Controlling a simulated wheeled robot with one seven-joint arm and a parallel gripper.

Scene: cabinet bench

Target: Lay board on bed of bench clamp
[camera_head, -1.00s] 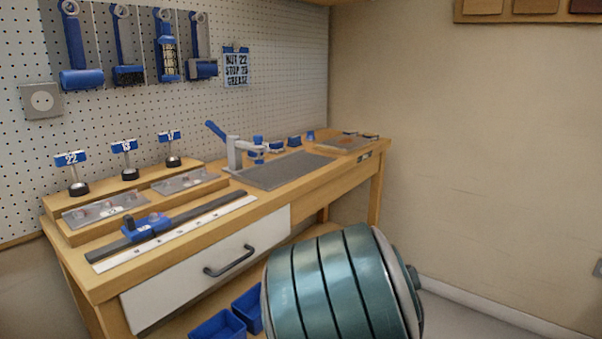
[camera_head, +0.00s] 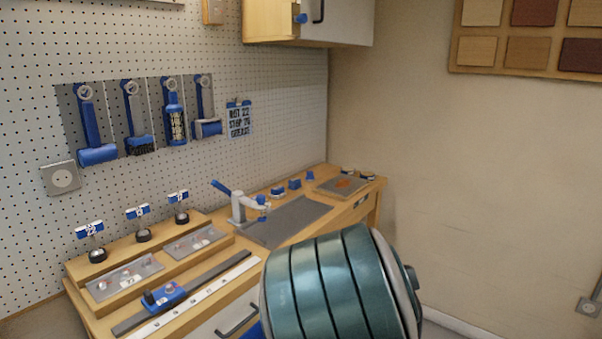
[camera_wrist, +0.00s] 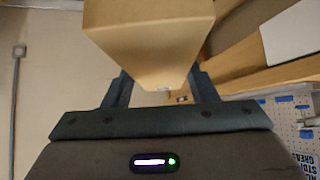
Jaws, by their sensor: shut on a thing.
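The bench clamp (camera_head: 240,205), grey with a blue handle, stands at the back of the wooden bench. Its arm reaches over the left end of a flat dark grey bed (camera_head: 290,221), which looks bare where I see it. In the wrist view my gripper (camera_wrist: 162,82) is shut on a tan board (camera_wrist: 150,40), which sticks out beyond the fingers toward the top of the picture. The gripper and board do not show in the head view. They are apart from the clamp, and the exact distance cannot be told.
My teal arm link hides the bench's front right. A ruler (camera_head: 195,297), a blue-and-dark sliding tool (camera_head: 165,294) and small trays (camera_head: 125,277) lie at the left. Blue pieces (camera_head: 294,184) sit behind the bed. A wall cabinet (camera_head: 345,22) hangs above.

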